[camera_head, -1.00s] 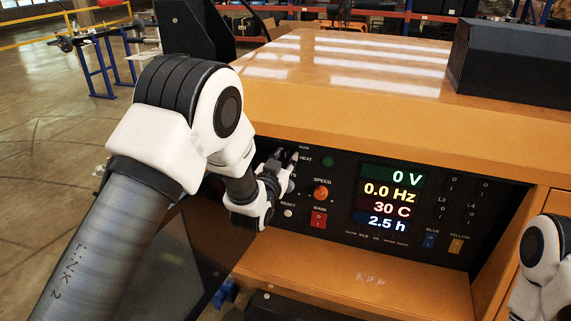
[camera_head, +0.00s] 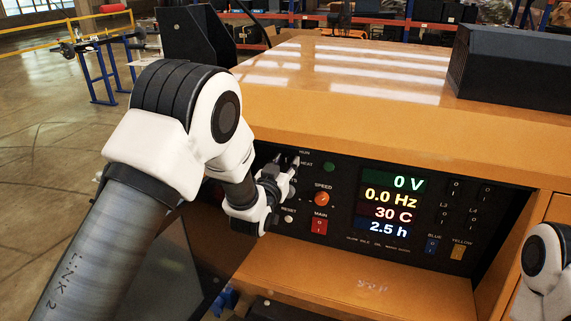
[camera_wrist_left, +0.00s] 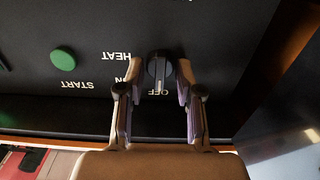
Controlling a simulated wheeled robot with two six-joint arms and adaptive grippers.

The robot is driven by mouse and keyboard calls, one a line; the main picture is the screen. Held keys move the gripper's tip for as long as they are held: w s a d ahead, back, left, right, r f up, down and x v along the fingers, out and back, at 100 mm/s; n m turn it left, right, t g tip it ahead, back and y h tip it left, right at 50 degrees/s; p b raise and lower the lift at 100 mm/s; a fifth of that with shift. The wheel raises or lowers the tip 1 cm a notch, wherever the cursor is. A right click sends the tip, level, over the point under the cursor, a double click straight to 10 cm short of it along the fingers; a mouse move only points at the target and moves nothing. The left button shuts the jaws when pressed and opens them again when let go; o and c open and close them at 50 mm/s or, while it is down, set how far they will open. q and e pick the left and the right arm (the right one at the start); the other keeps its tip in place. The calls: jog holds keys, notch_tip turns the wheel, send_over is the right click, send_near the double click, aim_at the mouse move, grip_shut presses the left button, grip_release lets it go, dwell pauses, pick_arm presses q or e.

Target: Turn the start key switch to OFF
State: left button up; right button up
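The start key switch (camera_wrist_left: 159,70) is a round black knob with a grip bar, on the dark panel in the left wrist view. The bar stands roughly upright in that picture, in line with the OFF label (camera_wrist_left: 157,93) just below it. My left gripper (camera_wrist_left: 160,66) has a finger on each side of the knob, with a narrow gap showing on both sides. In the head view, my left gripper (camera_head: 287,162) is at the panel's left part and hides the switch. My right gripper is out of view; only part of my right arm shows at the right edge.
The control panel (camera_head: 345,180) is recessed under an orange hood (camera_head: 350,125). Near my left gripper are a green START button (camera_wrist_left: 63,60), an orange SPEED knob (camera_head: 322,199) and a red MAIN switch (camera_head: 319,225). An orange ledge (camera_head: 350,285) juts out below.

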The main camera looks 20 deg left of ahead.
pick_arm(q)
jog(key=s, duration=1.2)
jog(key=shift+a, duration=0.2)
jog(key=s+a+f+g, duration=0.1)
jog(key=s+f+g, duration=0.25)
jog(key=f, duration=0.55)
jog(key=s+a+f+n+g+y, duration=0.1)
jog(key=s+a+f+g, duration=0.1)
jog(key=s+f, duration=0.5)
jog(key=s+a+f+g, duration=0.1)
jog(key=s+f+g, duration=0.2)
jog(key=f, duration=0.8)
jog(key=s+f+g, duration=0.1)
jog(key=s+f, duration=0.1)
jog(key=s, duration=0.2)
jog(key=s+f+g, duration=0.2)
jog(key=s+f, duration=0.1)
jog(key=s, duration=0.1)
jog(key=s+f+g, duration=0.2)
jog(key=s, duration=0.1)
jog(key=shift+s+a+f, duration=0.25)
jog(key=shift+s, duration=0.15)
jog(key=s+f+g, duration=0.1)
jog(key=s+g, duration=0.3)
jog(key=s, duration=0.4)
jog(key=shift+s+d+h, duration=0.3)
jog(key=shift+s, duration=0.05)
jog(key=shift+f+g, duration=0.1)
jog(key=shift+g, duration=0.15)
